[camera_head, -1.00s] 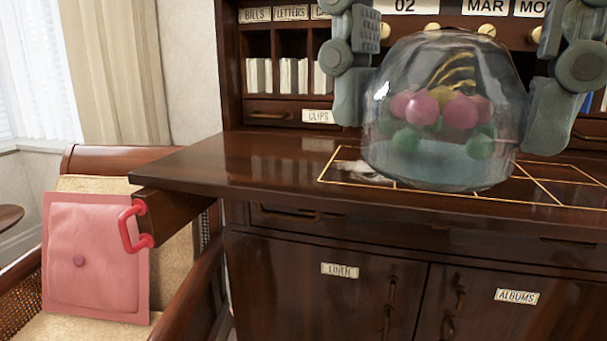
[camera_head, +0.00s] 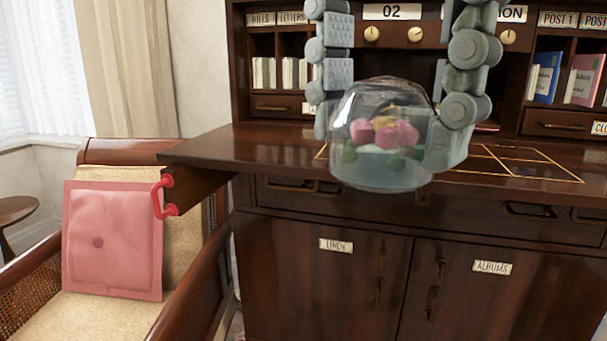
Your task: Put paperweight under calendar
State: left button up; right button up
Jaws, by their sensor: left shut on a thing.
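The paperweight (camera_head: 372,177) is a clear glass dome with pink, green and yellow shapes inside. My left gripper (camera_head: 384,130) is shut on it, with one grey finger on each side, reaching down from above. The dome is in front of the desk top and overlaps its front edge; I cannot tell its exact height above the top. The calendar (camera_head: 391,12) is a row of white cards at the top of the desk, reading "02" and a partly hidden "MON". A finger covers its middle part. My right gripper is not in view.
The desk top (camera_head: 255,145) is bare on the left and has gold-lined rectangles at right. Pigeonholes with books (camera_head: 583,80) stand behind. A chair with a pink cushion (camera_head: 113,240) and an open drawer with a red handle (camera_head: 163,195) are at left.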

pick_arm(q)
jog(key=w+a+f+m, duration=0.5)
jog(key=w+f+m, duration=0.2)
jog(key=w+f, duration=0.15)
jog(key=w+a+f+m, duration=0.55)
jog(key=w+f, duration=0.25)
jog(key=f, duration=0.2)
jog(key=a+f+m, duration=0.6)
jog(key=f+m, duration=0.1)
jog(key=f, duration=0.3)
jog(key=w+a+f+m, duration=0.1)
jog(key=a+f+m, duration=0.5)
jog(key=f, duration=0.5)
jog(key=shift+w+m, duration=0.15)
jog(key=shift+m, duration=0.3)
